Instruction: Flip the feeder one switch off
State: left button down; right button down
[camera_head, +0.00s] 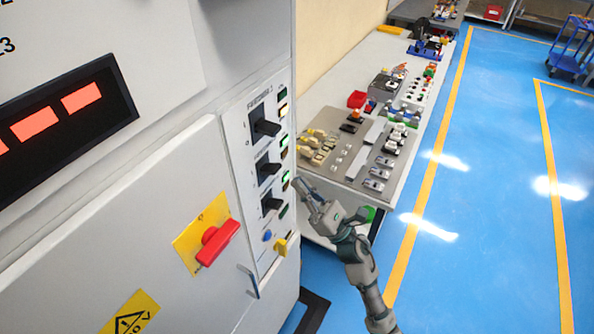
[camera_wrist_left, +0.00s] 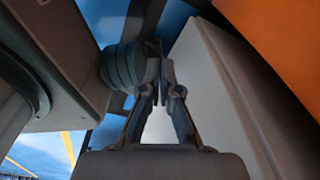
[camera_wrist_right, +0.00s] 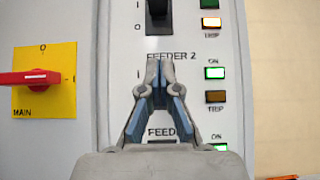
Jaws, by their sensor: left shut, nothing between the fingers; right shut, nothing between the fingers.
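The feeder one switch (camera_head: 265,125) is the top black switch on the cabinet's narrow panel. Its lower part shows at the top edge of the right wrist view (camera_wrist_right: 158,15), above the FEEDER 2 label; its exact position is hard to tell. Beside it, the TRIP lamp (camera_wrist_right: 211,22) looks bright amber. My right gripper (camera_head: 298,184) is shut and empty, to the right of the panel and lower than this switch. In the right wrist view the gripper (camera_wrist_right: 160,68) covers the feeder two switch. My left gripper (camera_wrist_left: 163,62) is shut and empty, outside the head view.
The feeder two switch (camera_head: 267,168) and a third black switch (camera_head: 270,204) sit below. A bench (camera_head: 345,70) with parts stands behind; blue floor (camera_head: 500,150) is open at right.

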jog(key=p, duration=0.3)
send_near(269, 128)
jog(key=w+a+f, duration=0.1)
jog(key=w+a, duration=0.2)
jog(key=a, duration=0.1)
jog(key=r, duration=0.1)
jog(key=r+p, duration=0.2)
jog(key=r, duration=0.1)
jog(key=shift+w, duration=0.25)
jog(key=shift+f, duration=0.1)
